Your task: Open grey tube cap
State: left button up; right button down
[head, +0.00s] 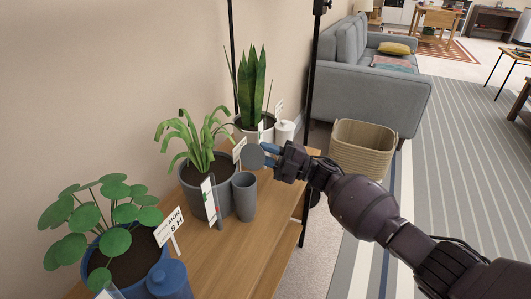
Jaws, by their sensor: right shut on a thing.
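The grey tube (244,198) stands upright on the wooden shelf, beside the grey pot. Its top looks uncovered. A round grey cap (254,158) is apart from it, a little above and behind its rim in the picture, tilted with its flat face showing. My right gripper (270,153) comes in from the right and is shut on this cap, holding it in the air. The blue fingertips partly cover the cap's edge. My left gripper is not in view.
A grey pot (191,189) with a leafy plant and label cards stands left of the tube. A blue pot (96,267) and blue canister (170,281) are in front; a white pot (258,133) and white canister (285,132) are behind. A woven basket (345,158) stands on the floor.

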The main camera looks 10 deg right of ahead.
jog(key=c, duration=1)
grip_release()
jog(key=v, duration=1)
jog(key=shift+s+d+f, duration=0.15)
jog(key=shift+d, duration=0.2)
